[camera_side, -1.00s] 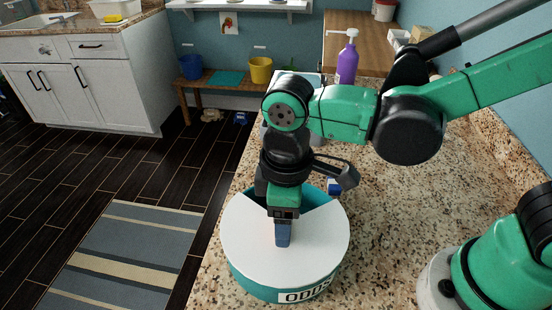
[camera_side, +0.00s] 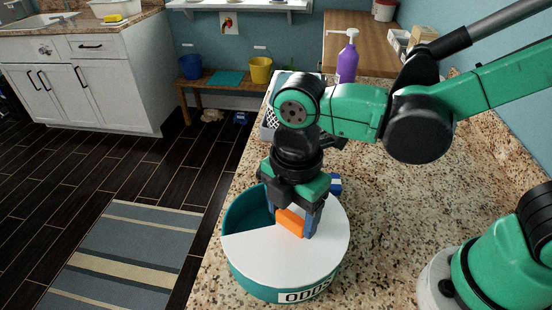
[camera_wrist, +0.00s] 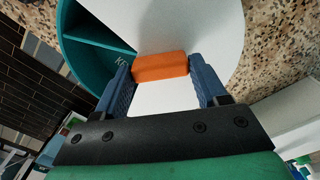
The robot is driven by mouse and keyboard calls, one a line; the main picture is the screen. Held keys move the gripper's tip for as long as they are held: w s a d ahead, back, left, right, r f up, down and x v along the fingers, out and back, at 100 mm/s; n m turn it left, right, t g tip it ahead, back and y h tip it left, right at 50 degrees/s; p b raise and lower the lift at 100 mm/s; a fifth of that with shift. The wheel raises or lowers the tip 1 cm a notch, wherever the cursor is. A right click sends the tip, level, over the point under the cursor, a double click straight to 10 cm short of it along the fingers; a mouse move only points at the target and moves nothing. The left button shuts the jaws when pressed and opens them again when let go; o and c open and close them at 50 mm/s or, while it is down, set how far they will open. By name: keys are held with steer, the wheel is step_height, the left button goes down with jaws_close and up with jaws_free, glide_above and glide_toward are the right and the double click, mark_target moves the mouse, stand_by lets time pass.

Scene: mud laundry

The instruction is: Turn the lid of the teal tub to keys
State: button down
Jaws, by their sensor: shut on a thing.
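The teal tub (camera_side: 262,287) stands on the granite counter under my gripper. Its white lid (camera_side: 285,262) has a wedge-shaped opening, which faces back left in the side view and shows a teal compartment inside. In the wrist view the opening lies at upper left of the lid (camera_wrist: 205,40), with a divider and part of a label starting with K (camera_wrist: 122,61) inside. An orange handle (camera_side: 290,222) stands on the lid. My gripper (camera_side: 297,222) is shut on the orange handle (camera_wrist: 160,67), one blue finger at each end. A label reading ODDS (camera_side: 306,295) is on the tub's front.
A purple pump bottle (camera_side: 347,62) stands at the back of the counter. A blue object (camera_side: 335,184) is close behind the tub, and a light basket (camera_side: 270,118) is farther back.

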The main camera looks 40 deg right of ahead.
mark_target(294, 213)
steer(key=n, duration=0.6)
steer(key=shift+w+d, duration=0.15)
steer(key=shift+d, duration=0.15)
stand_by(0.4)
steer(key=shift+c, duration=0.2)
jaws_free()
steer(key=shift+r, duration=0.1)
steer(key=shift+r, duration=2.7)
